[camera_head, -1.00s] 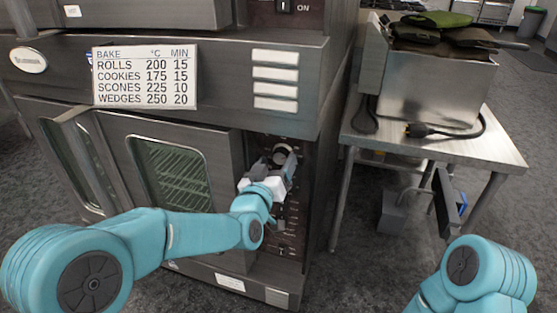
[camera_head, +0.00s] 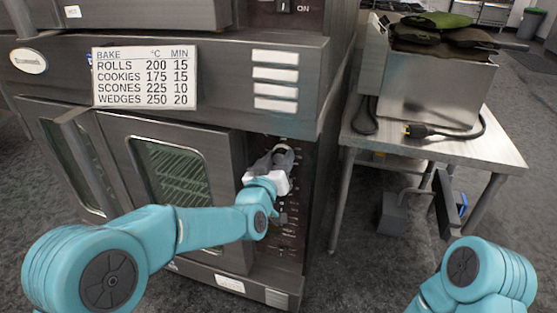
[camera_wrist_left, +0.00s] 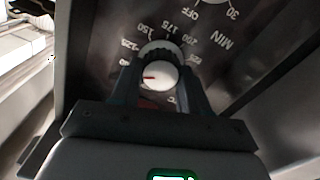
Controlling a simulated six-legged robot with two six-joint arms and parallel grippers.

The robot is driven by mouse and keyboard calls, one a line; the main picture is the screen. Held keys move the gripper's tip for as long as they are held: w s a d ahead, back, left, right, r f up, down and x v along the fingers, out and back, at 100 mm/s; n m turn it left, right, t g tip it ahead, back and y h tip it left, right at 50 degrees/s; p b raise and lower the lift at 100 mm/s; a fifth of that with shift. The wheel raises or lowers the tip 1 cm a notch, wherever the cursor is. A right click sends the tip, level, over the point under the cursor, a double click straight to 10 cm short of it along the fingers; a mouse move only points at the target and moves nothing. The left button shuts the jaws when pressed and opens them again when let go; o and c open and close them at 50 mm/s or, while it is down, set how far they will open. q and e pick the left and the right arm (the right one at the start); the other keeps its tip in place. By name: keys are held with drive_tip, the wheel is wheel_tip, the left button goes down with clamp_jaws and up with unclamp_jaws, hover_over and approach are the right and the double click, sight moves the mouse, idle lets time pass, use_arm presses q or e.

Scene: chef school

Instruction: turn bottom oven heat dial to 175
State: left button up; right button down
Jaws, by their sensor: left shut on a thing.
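The heat dial (camera_wrist_left: 156,75) is a round knob with a pale face and a dark ribbed rim in the left wrist view. Its red mark points left, and printed numbers including 125, 150, 175 and 200 curve around its upper side. My left gripper (camera_wrist_left: 158,84) is shut on the dial, with one dark finger on each side. In the head view my left gripper (camera_head: 274,161) is at the oven's dark control panel (camera_head: 293,225), and it hides most of the dial. My right gripper is not seen; only part of my right arm shows at lower right.
The oven (camera_head: 222,150) has windowed doors left of the panel. A sign (camera_head: 145,77) above reads cookies 175 °C, 15 min. A metal table (camera_head: 460,150) with an appliance (camera_head: 435,85) stands at right. A MIN dial (camera_wrist_left: 197,8) is near the heat dial.

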use_arm(q)
drive_tip(key=m+b, duration=0.1)
drive_tip(key=m, duration=0.8)
drive_tip(key=shift+d, duration=0.15)
drive_tip(key=m, duration=0.5)
drive_tip(key=shift+m, duration=0.4)
drive_tip(key=m+p, duration=0.1)
drive_tip(key=m, duration=0.4)
drive_tip(key=shift+f+m, duration=0.15)
drive_tip(key=shift+m, duration=0.15)
drive_tip(key=o, duration=1.1)
drive_tip(key=shift+c, duration=0.2)
